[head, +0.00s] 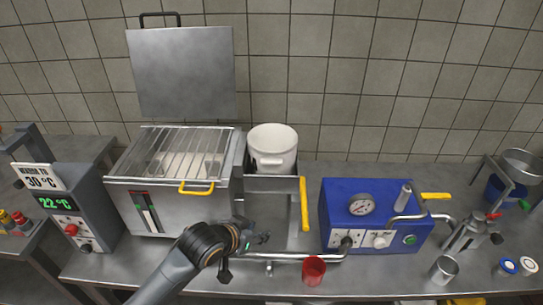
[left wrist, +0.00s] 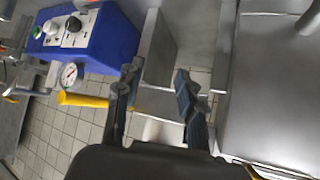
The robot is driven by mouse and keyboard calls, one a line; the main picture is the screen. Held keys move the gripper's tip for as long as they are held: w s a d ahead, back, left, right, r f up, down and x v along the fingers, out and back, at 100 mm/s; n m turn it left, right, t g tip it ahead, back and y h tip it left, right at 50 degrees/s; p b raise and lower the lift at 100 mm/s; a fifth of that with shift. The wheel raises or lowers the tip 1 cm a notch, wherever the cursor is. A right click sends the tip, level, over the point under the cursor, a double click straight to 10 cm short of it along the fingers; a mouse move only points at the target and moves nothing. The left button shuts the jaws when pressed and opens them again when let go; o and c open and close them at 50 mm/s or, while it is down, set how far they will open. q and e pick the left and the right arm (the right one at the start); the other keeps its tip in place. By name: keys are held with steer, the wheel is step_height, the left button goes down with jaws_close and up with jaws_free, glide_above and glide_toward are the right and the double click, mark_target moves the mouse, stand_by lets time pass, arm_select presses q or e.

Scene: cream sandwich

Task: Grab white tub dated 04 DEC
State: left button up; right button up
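No date can be read on either. A large white pot (head: 272,150) stands at the back, behind the steel channel; no date shows on it. My left gripper (head: 258,239) is over the front of the bench near the grill box, far left of the small tubs. In the left wrist view its fingers (left wrist: 157,100) are apart with nothing between them. My right gripper is not in view.
A blue machine (head: 376,217) with a gauge stands right of my left gripper. A yellow handle (head: 304,204) rises between them. A red cup (head: 314,270) and a steel cup (head: 443,269) stand along the front edge. A steel grill box (head: 170,205) is on the left.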

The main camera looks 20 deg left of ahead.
mark_target(282, 160)
arm_select(q)
steer(key=w+r+m+t+h, duration=0.1)
steer(key=w+r+t, duration=0.1)
steer(key=w+r, duration=0.5)
steer(key=w+r+t+h, duration=0.1)
steer(key=w+r, duration=0.1)
steer(key=r, duration=0.9)
steer(key=x, duration=0.2)
steer(key=p+x, duration=0.1)
steer(key=x, duration=0.2)
steer(key=p+x, duration=0.1)
steer(key=x, duration=0.2)
steer(key=shift+w+a+r, duration=0.2)
steer(key=shift+a+r, duration=0.1)
steer(key=shift+r, duration=0.05)
steer(key=shift+a+p+x, duration=0.15)
steer(key=shift+p+x, duration=0.5)
steer(key=shift+x, duration=0.85)
steer(key=shift+a+p+x, duration=0.15)
steer(key=shift+p+x, duration=0.5)
steer(key=shift+x, duration=0.8)
steer(key=shift+w+r+t, duration=0.15)
steer(key=shift+w+t, duration=0.05)
steer(key=shift+t, duration=0.1)
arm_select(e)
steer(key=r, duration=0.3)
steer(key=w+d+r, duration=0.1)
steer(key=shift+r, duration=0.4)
arm_select(q)
jaws_close()
